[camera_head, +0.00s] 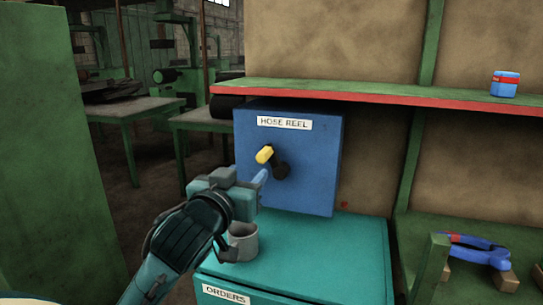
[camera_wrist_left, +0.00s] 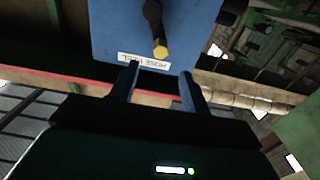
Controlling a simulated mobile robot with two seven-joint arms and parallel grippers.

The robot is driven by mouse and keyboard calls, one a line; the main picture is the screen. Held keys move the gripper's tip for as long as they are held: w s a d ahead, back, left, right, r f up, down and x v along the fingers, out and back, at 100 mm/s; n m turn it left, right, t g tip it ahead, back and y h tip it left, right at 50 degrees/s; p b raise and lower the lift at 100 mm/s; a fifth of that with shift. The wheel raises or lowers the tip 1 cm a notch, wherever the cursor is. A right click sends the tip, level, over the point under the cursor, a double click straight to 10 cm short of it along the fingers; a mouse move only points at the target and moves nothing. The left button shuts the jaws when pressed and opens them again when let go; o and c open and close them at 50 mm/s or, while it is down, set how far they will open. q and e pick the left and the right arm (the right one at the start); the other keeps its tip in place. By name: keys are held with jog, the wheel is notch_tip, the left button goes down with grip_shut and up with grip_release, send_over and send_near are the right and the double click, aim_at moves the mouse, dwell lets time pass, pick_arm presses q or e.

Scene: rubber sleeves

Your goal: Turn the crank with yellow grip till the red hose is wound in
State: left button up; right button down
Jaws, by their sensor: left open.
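The blue hose reel box (camera_head: 318,150), labelled "HOSE REEL", stands on a teal cabinet. Its crank has a dark arm (camera_head: 281,170) and a yellow grip (camera_head: 265,154) that sticks out at the upper left of the hub. My left gripper (camera_head: 247,175) is open and empty, just below and in front of the yellow grip, apart from it. In the left wrist view the yellow grip (camera_wrist_left: 160,51) shows beyond the open fingers (camera_wrist_left: 160,88). A small red spot (camera_head: 344,205), perhaps the hose end, shows by the box's lower right corner. My right gripper is not in view.
A green shelf with a red edge (camera_head: 390,97) runs above the box and holds a blue can (camera_head: 504,84).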

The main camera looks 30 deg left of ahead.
aim_at(261, 159)
pick_arm(q)
jog(key=p+x, duration=0.1)
jog(key=x, duration=1)
jog(key=shift+w+a, duration=0.25)
jog(key=shift+w, duration=0.1)
jog(key=shift+w+a+p, duration=0.15)
jog(key=shift+w+p, duration=0.15)
jog(key=shift+w, duration=0.4)
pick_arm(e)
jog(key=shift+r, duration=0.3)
